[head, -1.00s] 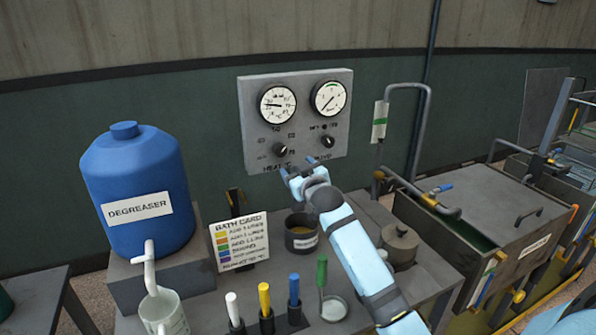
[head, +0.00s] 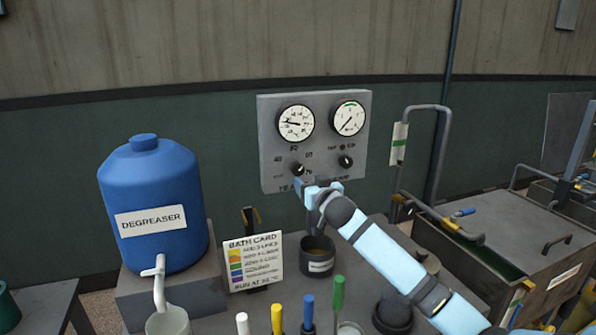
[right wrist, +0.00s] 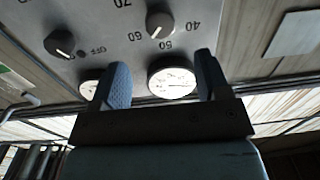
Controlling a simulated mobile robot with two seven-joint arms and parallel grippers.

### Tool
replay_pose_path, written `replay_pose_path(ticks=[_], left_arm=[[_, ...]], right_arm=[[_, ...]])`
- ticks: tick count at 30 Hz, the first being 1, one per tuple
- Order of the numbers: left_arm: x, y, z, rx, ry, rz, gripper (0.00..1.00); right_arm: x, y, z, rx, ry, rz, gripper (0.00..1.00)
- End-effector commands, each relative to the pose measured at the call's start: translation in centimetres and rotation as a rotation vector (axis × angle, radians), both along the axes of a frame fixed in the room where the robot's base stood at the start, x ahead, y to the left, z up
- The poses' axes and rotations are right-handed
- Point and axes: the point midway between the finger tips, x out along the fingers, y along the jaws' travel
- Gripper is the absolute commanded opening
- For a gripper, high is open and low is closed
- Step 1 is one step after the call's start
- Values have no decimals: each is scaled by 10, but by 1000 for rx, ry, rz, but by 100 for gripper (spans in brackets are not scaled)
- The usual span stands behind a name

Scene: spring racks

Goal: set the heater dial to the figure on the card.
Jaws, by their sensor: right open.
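The heater dial (head: 297,170) is the left of two dark knobs low on the grey panel (head: 318,118). In the right wrist view the heater dial (right wrist: 159,24) has figures 40 to 70 around it; its white mark points roughly between 50 and 60. My right gripper (head: 318,188) is open and empty, just below and in front of the panel. In the right wrist view its fingertips (right wrist: 162,62) are apart, with the dial beyond the gap. The bath card (head: 254,262) stands on the bench; its last line starts "RUN AT", its figure too small to read. My left gripper is out of view.
A second knob (head: 345,161) sits right of the heater dial, and two round gauges are above. A dark pot (head: 318,257) stands below my gripper. A blue degreaser drum (head: 152,200) is at the left, several coloured-handled tools in front, a tank (head: 510,235) at the right.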

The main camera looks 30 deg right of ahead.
Motion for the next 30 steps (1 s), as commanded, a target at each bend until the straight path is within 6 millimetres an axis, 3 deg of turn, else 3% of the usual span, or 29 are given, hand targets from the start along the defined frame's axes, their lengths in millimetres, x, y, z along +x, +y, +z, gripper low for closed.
replay_pose_path(ticks=[6,13,19,27,30], left_arm=[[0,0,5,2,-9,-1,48],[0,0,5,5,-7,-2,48],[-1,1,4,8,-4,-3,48],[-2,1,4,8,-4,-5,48],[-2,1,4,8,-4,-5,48]], right_arm=[[48,-11,3,0,0,-1,69],[85,-18,1,0,1,-1,69],[98,-21,0,0,1,0,69],[99,-21,0,0,0,0,69],[99,-21,0,0,1,0,49]])
